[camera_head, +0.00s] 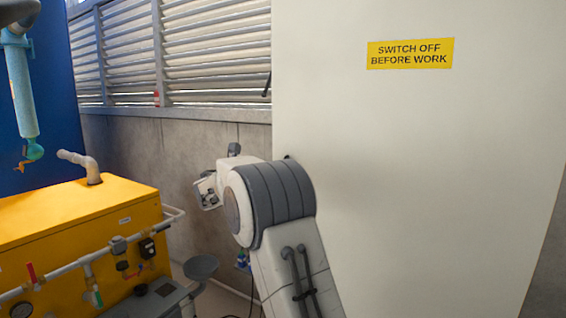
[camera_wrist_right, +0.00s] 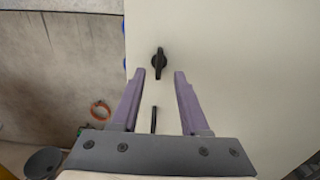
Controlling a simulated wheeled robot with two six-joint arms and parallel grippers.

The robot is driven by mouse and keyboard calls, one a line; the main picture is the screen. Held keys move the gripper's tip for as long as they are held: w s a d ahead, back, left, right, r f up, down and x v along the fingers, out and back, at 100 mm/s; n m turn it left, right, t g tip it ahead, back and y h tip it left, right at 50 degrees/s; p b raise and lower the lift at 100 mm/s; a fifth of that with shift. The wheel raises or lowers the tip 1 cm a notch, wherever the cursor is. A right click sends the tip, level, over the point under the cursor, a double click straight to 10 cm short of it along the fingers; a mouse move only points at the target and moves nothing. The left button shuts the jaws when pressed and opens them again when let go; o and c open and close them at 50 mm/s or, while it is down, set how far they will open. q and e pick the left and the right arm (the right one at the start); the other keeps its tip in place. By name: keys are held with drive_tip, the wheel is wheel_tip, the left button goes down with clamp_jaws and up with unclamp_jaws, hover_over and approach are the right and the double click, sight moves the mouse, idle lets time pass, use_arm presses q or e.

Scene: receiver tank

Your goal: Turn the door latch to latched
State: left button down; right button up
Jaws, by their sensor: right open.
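The door latch (camera_wrist_right: 159,62) is a small black turn handle on a pale cabinet door, in the right wrist view. Its long grip looks near upright in that view. My right gripper (camera_wrist_right: 158,74) has two purple fingers, spread apart and empty. The latch lies between and just beyond the fingertips in the picture; I see no contact, and the gap in depth is hard to judge. In the head view the pale door (camera_head: 430,180) fills the right side, and my right arm covers part of its left edge. My left gripper is not in view.
A thin black bar (camera_wrist_right: 154,120) shows between the finger bases. A yellow warning sign (camera_head: 410,53) is on the door. A yellow tank unit (camera_head: 70,215) with pipes and valves stands at left. A concrete wall with louvres (camera_head: 215,50) is behind.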

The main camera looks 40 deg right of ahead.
drive_tip(key=p+x, duration=0.3)
drive_tip(key=x, duration=0.5)
drive_tip(key=shift+d, duration=0.25)
drive_tip(key=shift+w, duration=0.15)
clamp_jaws()
